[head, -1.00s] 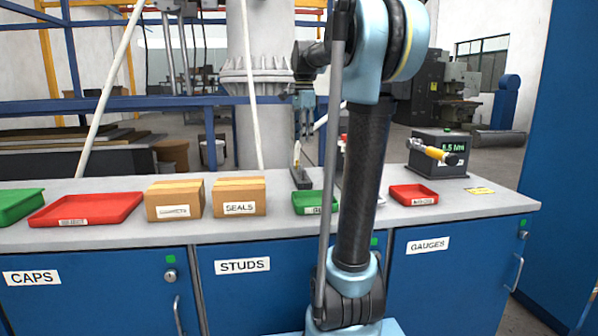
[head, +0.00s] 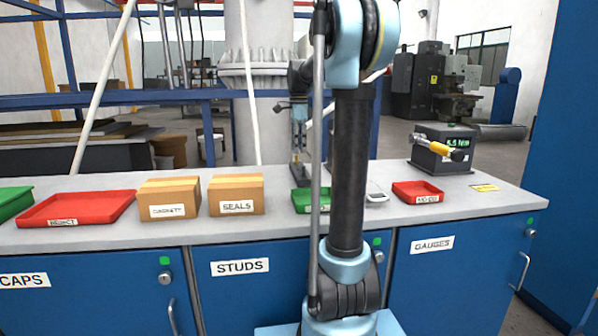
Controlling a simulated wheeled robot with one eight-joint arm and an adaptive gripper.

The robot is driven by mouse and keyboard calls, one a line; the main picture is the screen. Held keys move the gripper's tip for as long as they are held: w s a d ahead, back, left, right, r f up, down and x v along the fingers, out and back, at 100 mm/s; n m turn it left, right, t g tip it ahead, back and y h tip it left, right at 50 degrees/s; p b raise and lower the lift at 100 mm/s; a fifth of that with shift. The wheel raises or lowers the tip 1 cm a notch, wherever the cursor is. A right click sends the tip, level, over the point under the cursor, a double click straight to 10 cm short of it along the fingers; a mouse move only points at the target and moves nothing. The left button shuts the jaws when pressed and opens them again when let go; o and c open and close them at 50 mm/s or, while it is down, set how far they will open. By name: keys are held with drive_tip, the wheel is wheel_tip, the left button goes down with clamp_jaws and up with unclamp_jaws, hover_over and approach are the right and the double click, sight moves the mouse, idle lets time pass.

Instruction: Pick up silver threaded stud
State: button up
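I cannot make out a silver threaded stud in the head view. My gripper (head: 297,152) hangs downward at the back of the bench, just left of my arm. It is small, dark and partly merged with a small dark upright stand (head: 297,175) on the bench top behind the green tray. I cannot tell whether it touches the stand, or whether its fingers are open or shut. A blue cabinet door labelled STUDS (head: 240,267) is closed below the bench top, partly hidden by my arm.
Cardboard boxes, one labelled SEALS (head: 236,194), and a red tray (head: 77,208) stand left on the bench (head: 260,228). A green tray (head: 301,200) is partly behind my arm. A small red tray (head: 417,192) and a torque tester (head: 443,148) stand right.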

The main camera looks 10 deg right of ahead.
sight(300, 163)
drive_tip(key=shift+d+f, duration=0.15)
drive_tip(key=shift+f, duration=1.7)
drive_tip(key=shift+d+f, duration=0.1)
drive_tip(key=shift+f, duration=1.75)
clamp_jaws()
